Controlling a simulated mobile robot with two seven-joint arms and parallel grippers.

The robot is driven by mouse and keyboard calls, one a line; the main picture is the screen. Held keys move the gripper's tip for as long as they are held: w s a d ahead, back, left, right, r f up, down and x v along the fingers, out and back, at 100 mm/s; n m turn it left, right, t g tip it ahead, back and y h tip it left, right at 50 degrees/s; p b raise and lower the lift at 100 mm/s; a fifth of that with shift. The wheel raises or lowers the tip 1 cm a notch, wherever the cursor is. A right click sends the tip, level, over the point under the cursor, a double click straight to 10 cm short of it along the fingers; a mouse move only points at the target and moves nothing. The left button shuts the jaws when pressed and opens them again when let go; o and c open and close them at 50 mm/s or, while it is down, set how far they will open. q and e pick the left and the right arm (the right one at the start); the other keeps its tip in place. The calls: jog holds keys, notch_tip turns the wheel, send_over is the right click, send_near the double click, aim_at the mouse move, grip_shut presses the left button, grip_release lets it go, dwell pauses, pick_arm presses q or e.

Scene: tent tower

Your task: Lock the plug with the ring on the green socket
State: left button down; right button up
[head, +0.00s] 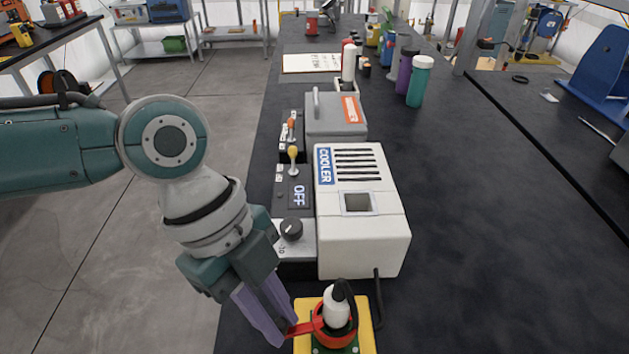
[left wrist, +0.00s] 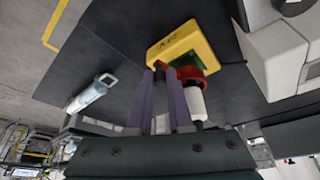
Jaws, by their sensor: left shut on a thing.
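The white plug (head: 336,308) stands upright in the socket on the yellow base (head: 367,318), with a black cable at its top. The red ring (head: 326,330) is around the plug's lower end. The green socket (head: 338,349) shows just below the ring and is partly hidden. My left gripper (head: 281,335) is at the left of the base, shut on the ring's red handle. In the left wrist view the handle lies between the fingertips (left wrist: 161,72), beside the ring (left wrist: 189,73) and plug (left wrist: 196,101). My right gripper is out of view.
The white cooler box (head: 362,225) stands just behind the base, with a control panel (head: 297,195) reading OFF and a dark knob at its left. A grey lidded box (head: 336,115) and bottles (head: 420,80) stand farther back. The table right of the cooler is clear.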

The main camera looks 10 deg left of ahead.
pick_arm(q)
jog(key=s+n+t+p, duration=0.1)
jog(key=n+p, duration=0.1)
jog(key=s+d+n+p, duration=0.1)
jog(key=n+p, duration=0.1)
jog(key=s+d+n+t+p, duration=0.1)
jog(key=n+p, duration=0.1)
jog(key=shift+d+r+t+p, duration=0.25)
jog(key=shift+r+t+p, duration=0.05)
jog(key=shift+r+p, duration=0.05)
jog(key=d+n+t+p, duration=0.1)
jog(key=n, duration=0.2)
jog(key=d+n+t+y+p, duration=0.1)
jog(key=d+n+p, duration=0.1)
jog(key=n, duration=0.1)
jog(key=s+d+n+y+p, duration=0.1)
jog(key=d+n, duration=0.1)
jog(key=n, duration=0.1)
jog(key=shift+f+n+t, duration=0.3)
jog(key=shift+n+t, duration=0.1)
jog(key=c, duration=0.8)
grip_release()
jog(key=shift+c, duration=0.2)
